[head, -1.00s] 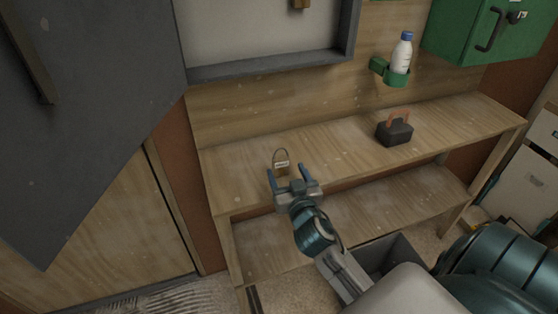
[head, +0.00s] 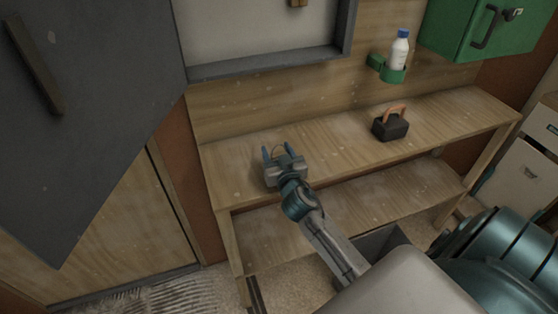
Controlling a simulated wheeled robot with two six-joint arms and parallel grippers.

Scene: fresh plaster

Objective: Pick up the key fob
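The key fob (head: 278,150) is at the left part of the wooden workbench top (head: 345,147). Only part of its thin loop shows; its body is hidden behind my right gripper. My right gripper (head: 277,150) reaches in from the lower right, over the bench top. Its two blue fingers stand apart, one on each side of the fob in this view. I cannot tell whether they touch it. My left gripper is not in view.
A black box with an orange handle (head: 391,126) stands further right on the bench. A white bottle (head: 399,52) sits in a green wall holder (head: 392,75). A green cabinet (head: 462,30) hangs upper right. A grey door panel (head: 90,110) fills the left.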

